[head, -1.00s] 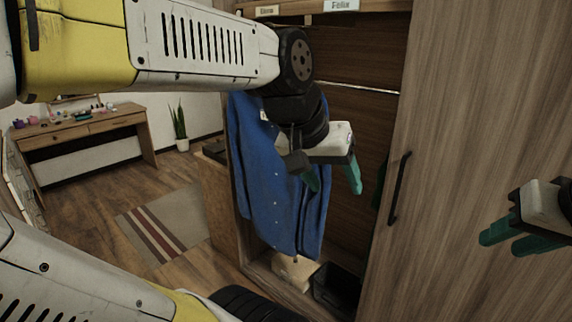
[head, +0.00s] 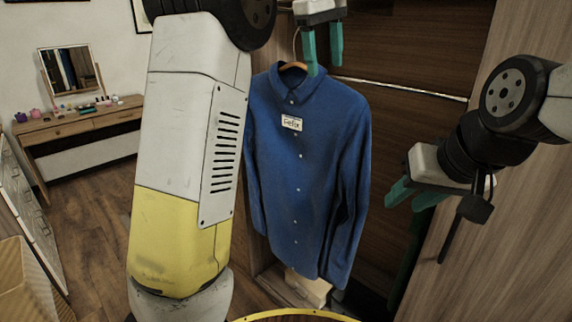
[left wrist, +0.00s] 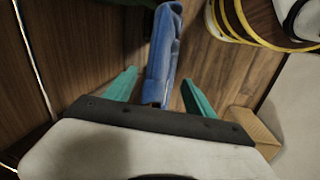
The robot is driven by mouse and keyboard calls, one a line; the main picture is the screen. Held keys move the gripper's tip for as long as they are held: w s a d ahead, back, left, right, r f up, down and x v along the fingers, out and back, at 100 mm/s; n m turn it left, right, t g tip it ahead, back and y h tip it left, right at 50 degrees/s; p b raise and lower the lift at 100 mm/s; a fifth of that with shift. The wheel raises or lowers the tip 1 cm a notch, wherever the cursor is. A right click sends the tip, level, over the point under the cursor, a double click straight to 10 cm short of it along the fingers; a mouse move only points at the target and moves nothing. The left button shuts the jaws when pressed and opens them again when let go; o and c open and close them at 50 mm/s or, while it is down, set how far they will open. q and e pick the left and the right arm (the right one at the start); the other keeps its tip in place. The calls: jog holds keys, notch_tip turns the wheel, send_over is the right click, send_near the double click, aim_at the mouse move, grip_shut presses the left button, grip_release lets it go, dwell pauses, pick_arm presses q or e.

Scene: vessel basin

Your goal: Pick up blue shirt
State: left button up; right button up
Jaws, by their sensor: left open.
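The blue shirt (head: 300,180) hangs upright on a wooden hanger (head: 293,66) in the open wardrobe, with a white name label on its chest. My left gripper (head: 322,62) is open, fingers pointing down, at the shirt's collar and shoulder, just right of the hanger hook. In the left wrist view, the shirt (left wrist: 164,45) shows as a narrow blue strip between the spread fingers (left wrist: 160,95); contact cannot be told. My right gripper (head: 412,197) is open and empty, right of the shirt's sleeve.
The wardrobe's wooden door (head: 540,190) stands at the right, close to my right arm. A light box (head: 305,288) sits on the wardrobe floor below the shirt. A desk with a mirror (head: 70,72) is at the back left. A woven basket (head: 30,285) stands at the lower left.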

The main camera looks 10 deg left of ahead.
aim_at(325, 82)
pick_arm(q)
jog(key=shift+w+d+f, duration=0.1)
jog(key=shift+w+f, duration=0.15)
jog(key=shift+f, duration=0.9)
jog(key=shift+w+d+f, duration=0.1)
jog(key=shift+w+f, duration=0.1)
jog(key=shift+f, duration=1)
jog(key=shift+w+d+f, duration=0.1)
jog(key=shift+w+f, duration=0.15)
jog(key=shift+f, duration=0.9)
grip_shut()
